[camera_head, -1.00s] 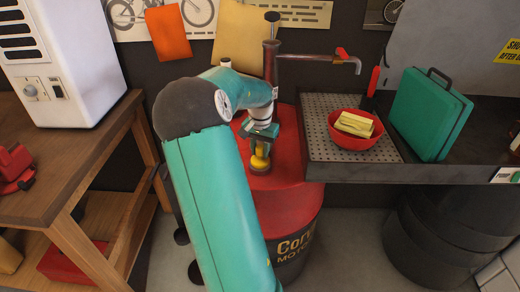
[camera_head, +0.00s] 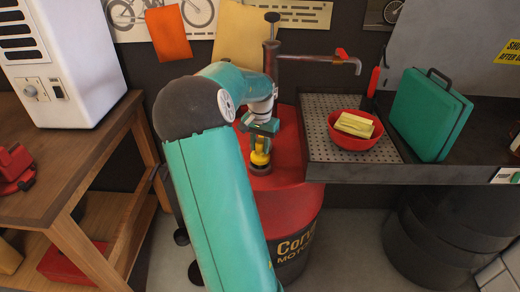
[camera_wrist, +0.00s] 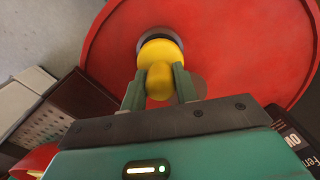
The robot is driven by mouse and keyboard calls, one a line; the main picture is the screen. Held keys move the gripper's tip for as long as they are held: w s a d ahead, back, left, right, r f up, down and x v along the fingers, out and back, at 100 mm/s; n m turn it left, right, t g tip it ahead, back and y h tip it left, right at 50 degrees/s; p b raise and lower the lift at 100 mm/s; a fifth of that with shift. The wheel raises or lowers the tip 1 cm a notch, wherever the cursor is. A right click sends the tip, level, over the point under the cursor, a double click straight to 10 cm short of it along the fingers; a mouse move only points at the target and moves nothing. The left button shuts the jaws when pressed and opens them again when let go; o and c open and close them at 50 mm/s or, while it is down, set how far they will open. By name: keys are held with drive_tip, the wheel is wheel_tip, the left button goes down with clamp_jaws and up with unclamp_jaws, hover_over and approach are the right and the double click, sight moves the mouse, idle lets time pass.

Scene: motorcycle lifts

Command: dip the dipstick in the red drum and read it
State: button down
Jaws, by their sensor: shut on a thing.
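The red drum (camera_head: 287,205) stands at the centre, and its red lid (camera_wrist: 235,45) fills much of the wrist view. My gripper (camera_wrist: 159,84) is shut on the yellow handle of the dipstick (camera_wrist: 158,57), with a green finger on each side. In the head view the dipstick (camera_head: 260,157) sits upright just above a dark ringed opening (camera_head: 261,170) in the lid. The ring also shows behind the yellow flange in the wrist view. The dipstick's rod is hidden, so its depth and any oil mark cannot be seen.
A hand pump (camera_head: 271,50) with a spout rises from the drum behind my gripper. To the right, a bench (camera_head: 400,168) carries a red bowl (camera_head: 354,142) with a yellow sponge and a green case (camera_head: 430,115). A wooden bench (camera_head: 90,140) stands at left.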

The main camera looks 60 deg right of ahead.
wheel_tip(320, 180, up, 34)
drive_tip(key=shift+r, duration=0.15)
idle(1.8)
idle(0.6)
